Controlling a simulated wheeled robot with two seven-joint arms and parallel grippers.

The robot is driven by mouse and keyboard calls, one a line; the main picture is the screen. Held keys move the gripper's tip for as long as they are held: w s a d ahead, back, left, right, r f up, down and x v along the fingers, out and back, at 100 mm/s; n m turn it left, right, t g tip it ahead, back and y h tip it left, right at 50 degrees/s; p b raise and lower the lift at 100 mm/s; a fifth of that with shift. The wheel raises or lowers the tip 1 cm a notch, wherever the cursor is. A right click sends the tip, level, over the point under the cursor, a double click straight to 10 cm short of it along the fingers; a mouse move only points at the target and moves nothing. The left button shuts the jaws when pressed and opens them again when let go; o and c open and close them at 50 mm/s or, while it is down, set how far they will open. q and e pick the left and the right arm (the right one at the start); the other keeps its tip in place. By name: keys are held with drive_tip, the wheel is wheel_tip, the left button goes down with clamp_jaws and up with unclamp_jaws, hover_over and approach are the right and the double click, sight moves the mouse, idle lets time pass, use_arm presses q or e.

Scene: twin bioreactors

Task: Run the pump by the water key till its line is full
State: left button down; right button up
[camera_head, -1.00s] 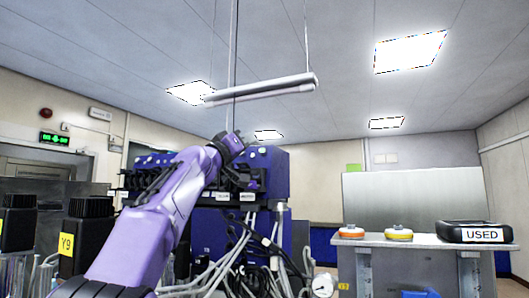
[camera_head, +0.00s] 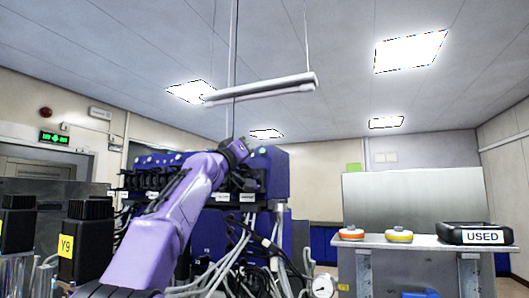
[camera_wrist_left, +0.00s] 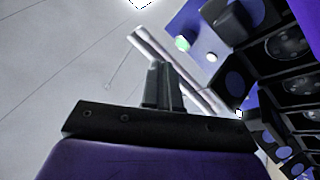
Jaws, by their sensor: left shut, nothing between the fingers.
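The blue bioreactor unit (camera_head: 270,172) stands ahead, with a row of dark pump heads along its front. The wrist view shows dark pump heads (camera_wrist_left: 288,45) at the right and, left of them, a green-lit round key (camera_wrist_left: 182,43) on the blue face, with a small white one beside it. I cannot read which key is for water. My left gripper (camera_wrist_left: 164,88) is shut and empty, its fingers pointing up towards the keys; I cannot tell if they touch. In the head view my left gripper (camera_head: 238,151) is at the unit's upper front. The line's filling cannot be made out.
Pale tubes and cables (camera_head: 235,265) hang below the unit. Black-capped bottles (camera_head: 88,235), one marked Y9, stand at the left. A bench (camera_head: 400,240) at the right holds an orange disc, a yellow disc and a black tray marked USED (camera_head: 475,232).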

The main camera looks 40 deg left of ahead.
sight(263, 151)
use_arm(q)
drive_tip(key=shift+w, duration=0.2)
drive_tip(key=shift+w+a+f+p, duration=0.1)
drive_tip(key=shift+w+a+p, duration=0.1)
drive_tip(key=shift+w, duration=0.15)
drive_tip(key=shift+w+a+f+p, duration=0.1)
drive_tip(key=shift+w+p, duration=0.05)
drive_tip(key=shift+w, duration=0.2)
drive_tip(key=shift+w, duration=0.1)
